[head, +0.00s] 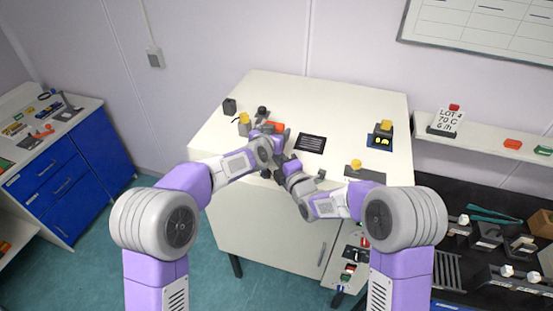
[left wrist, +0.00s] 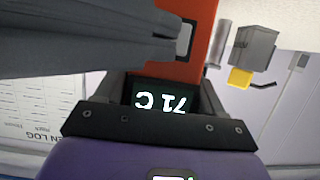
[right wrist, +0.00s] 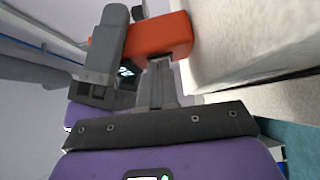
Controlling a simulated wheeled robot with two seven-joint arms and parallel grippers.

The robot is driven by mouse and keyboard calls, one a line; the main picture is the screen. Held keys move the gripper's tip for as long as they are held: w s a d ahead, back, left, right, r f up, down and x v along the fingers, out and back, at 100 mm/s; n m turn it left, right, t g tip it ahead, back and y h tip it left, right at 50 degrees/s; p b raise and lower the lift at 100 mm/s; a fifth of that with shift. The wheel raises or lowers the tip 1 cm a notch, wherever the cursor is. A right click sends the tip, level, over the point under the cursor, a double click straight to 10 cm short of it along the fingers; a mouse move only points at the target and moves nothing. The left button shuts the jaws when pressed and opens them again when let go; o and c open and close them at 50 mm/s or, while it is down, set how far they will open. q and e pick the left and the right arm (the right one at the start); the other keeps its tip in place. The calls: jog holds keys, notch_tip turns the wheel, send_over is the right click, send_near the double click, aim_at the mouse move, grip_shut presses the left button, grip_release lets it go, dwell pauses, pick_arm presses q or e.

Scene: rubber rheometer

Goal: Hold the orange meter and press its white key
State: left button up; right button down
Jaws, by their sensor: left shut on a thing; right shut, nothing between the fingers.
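The orange meter (head: 276,127) is held above the near left part of the white cabinet top. My left gripper (head: 265,131) is shut on it. In the left wrist view, the meter (left wrist: 195,30) shows a lit display (left wrist: 162,98) reading 71 C upside down, and a pale white key (left wrist: 184,40). My right gripper (right wrist: 160,66) is shut and empty. In the left wrist view its dark fingers come in from the left, and their tip overlaps the key's edge. I cannot tell whether it touches the key. In the right wrist view the fingers end at the meter's side.
The cabinet top's far middle is clear.

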pick_arm(q)
jog(key=shift+s+d+f, duration=0.15)
jog(key=shift+s+d, duration=0.05)
jog(key=shift+d, duration=0.1)
pick_arm(e)
jog(key=shift+w+d, duration=0.15)
jog(key=shift+d, duration=0.1)
jog(key=shift+s+d, duration=0.15)
jog(key=shift+s, duration=0.1)
pick_arm(q)
jog(key=shift+a+f, duration=0.1)
jog(key=shift+f, duration=0.05)
pick_arm(e)
jog(key=v, duration=0.9)
jog(key=shift+s, duration=0.35)
pick_arm(q)
jog(key=o, duration=1.2)
jog(key=shift+w+a, duration=0.1)
jog(key=shift+w, duration=0.05)
jog(key=shift+r, duration=0.25)
